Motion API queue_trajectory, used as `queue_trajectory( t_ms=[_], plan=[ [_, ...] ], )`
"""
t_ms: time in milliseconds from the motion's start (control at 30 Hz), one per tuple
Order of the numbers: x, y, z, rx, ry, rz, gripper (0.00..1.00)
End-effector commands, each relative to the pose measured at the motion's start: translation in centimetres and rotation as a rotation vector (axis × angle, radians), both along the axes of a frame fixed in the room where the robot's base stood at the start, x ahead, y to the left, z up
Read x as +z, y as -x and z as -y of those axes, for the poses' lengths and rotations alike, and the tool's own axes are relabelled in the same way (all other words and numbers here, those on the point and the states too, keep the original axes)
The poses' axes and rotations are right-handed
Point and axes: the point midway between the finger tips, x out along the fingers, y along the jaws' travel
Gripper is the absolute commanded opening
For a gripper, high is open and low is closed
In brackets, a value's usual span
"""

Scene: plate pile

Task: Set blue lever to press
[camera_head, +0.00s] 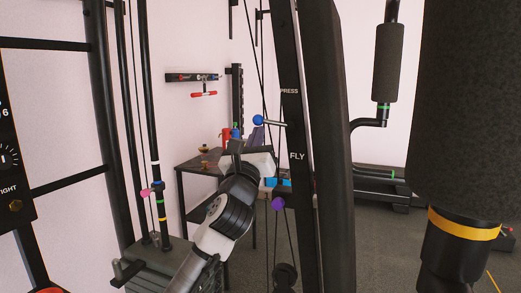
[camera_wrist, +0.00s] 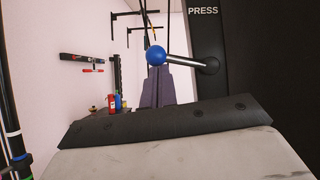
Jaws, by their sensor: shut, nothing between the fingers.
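The blue lever is a blue ball knob (camera_head: 258,120) on a short grey rod, fixed to the black upright of the gym machine. The rod points left, roughly level, at a height between the PRESS label (camera_head: 289,91) above and the FLY label (camera_head: 297,156) below. In the wrist view the blue knob (camera_wrist: 156,55) is ahead of my gripper (camera_wrist: 158,74), whose shut, dark purple-grey fingers appear just under it. I cannot tell whether they touch. The PRESS label (camera_wrist: 203,11) shows above the rod's pivot.
A purple knob (camera_head: 278,203) is lower on the upright. Black posts and cables stand at left, with a pink knob (camera_head: 145,192). A padded black column (camera_head: 465,110) fills the right side. A dark table (camera_head: 190,168) stands behind against the wall.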

Motion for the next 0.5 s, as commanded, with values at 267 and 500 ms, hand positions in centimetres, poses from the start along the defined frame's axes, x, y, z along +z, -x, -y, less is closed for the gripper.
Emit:
queue_trajectory(
  t_ms=[267, 500],
  plan=[
    [1.7, -0.1, -0.3, 0.003, -0.22, 0.069, 0.0],
    [2.5, -0.1, -0.3, 0.001, -0.34, 0.11, 0.0]
  ],
)
